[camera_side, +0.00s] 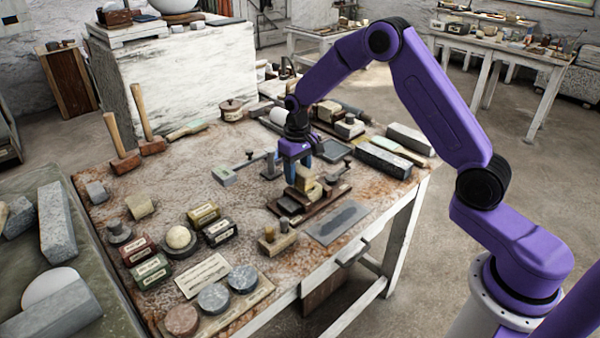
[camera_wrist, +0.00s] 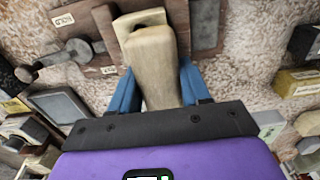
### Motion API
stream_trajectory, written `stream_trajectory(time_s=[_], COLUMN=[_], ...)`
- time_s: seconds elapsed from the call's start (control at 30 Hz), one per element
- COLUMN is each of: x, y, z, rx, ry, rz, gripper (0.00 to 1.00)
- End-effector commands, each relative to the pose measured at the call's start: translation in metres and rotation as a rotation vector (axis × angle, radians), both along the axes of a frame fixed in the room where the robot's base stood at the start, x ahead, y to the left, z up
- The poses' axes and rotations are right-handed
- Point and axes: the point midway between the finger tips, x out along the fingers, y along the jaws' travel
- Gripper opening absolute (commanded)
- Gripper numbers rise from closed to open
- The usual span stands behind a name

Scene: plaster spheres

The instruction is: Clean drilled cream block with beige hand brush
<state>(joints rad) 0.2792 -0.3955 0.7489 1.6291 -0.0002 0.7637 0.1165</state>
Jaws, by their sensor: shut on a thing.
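The beige hand brush (camera_wrist: 156,66) is held between the blue fingers of my gripper (camera_wrist: 160,90) in the wrist view. The drilled cream block (camera_wrist: 126,24) shows just beyond the brush's end, with a dark hole partly covered by it. In the side view, my gripper (camera_side: 302,163) points down over the dark brown wooden board (camera_side: 325,200), and the cream block (camera_side: 308,188) sits on that board. The brush is close above or against the block; I cannot tell whether they touch. The brush's underside is hidden.
A grey metal stand (camera_side: 271,168) is close left of my gripper. A grey flat plate (camera_side: 337,222) lies in front of the board. Small labelled boxes (camera_side: 203,216) stand to the left. Long stone bars (camera_side: 384,160) lie to the right. Mallets (camera_side: 121,150) stand farther left.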

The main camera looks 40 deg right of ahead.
Motion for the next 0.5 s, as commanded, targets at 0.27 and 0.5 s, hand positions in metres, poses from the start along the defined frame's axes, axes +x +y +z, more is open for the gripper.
stream_trajectory(time_s=[0.27,0.5], x=[0.0106,0.0100], y=[-0.0001,-0.0001], z=[-0.0007,-0.0015], rx=[0.000,0.000], ry=[-0.001,-0.001], rz=[-0.001,-0.001], gripper=[0.22,0.22])
